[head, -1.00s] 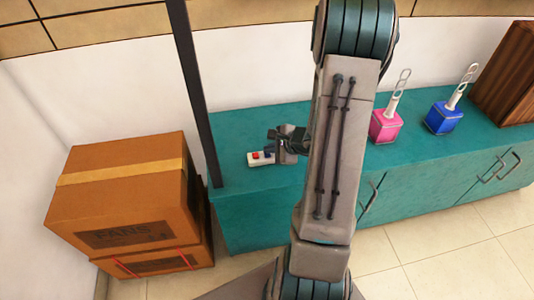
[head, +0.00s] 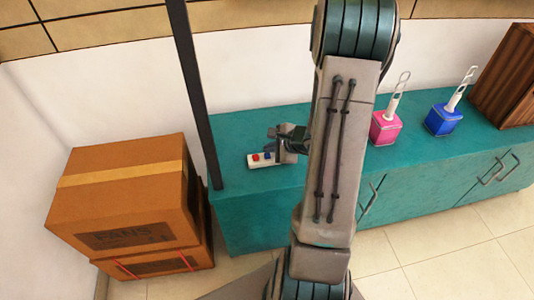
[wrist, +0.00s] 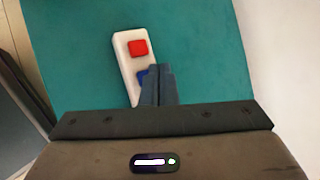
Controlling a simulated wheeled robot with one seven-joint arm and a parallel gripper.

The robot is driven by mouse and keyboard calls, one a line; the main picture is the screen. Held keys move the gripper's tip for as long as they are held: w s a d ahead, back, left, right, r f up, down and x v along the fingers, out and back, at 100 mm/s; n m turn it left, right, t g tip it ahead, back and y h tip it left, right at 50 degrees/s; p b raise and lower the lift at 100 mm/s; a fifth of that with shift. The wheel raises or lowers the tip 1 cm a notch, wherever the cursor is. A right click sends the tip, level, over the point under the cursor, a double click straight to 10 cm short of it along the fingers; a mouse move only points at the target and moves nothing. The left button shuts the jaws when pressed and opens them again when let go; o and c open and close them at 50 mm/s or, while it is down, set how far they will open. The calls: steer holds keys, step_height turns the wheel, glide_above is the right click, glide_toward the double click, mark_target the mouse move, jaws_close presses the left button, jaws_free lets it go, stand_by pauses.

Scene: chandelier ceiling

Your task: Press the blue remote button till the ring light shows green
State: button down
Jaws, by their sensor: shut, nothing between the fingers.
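A white remote (head: 260,161) with a red button and a blue button lies on the teal cabinet top. In the wrist view the remote (wrist: 121,62) shows its red button (wrist: 138,48) clear. The blue button (wrist: 142,75) is partly hidden by my fingers. My gripper (wrist: 159,68) is shut and empty, with its fingertips over or just beside the blue button. I cannot tell whether they touch it. In the head view my gripper (head: 274,146) is beside the remote's right end. No ring light can be made out.
Stacked cardboard boxes (head: 120,195) stand left of the teal cabinet (head: 250,205), near a dark post (head: 197,100). A pink holder (head: 386,128) and a blue holder (head: 442,119), each with a pale handle, stand to the right, near a brown wooden box (head: 510,75).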

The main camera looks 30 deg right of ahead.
steer(key=shift+r, duration=0.1)
steer(key=shift+r+p, duration=1.65)
steer(key=shift+r, duration=0.9)
stand_by(0.6)
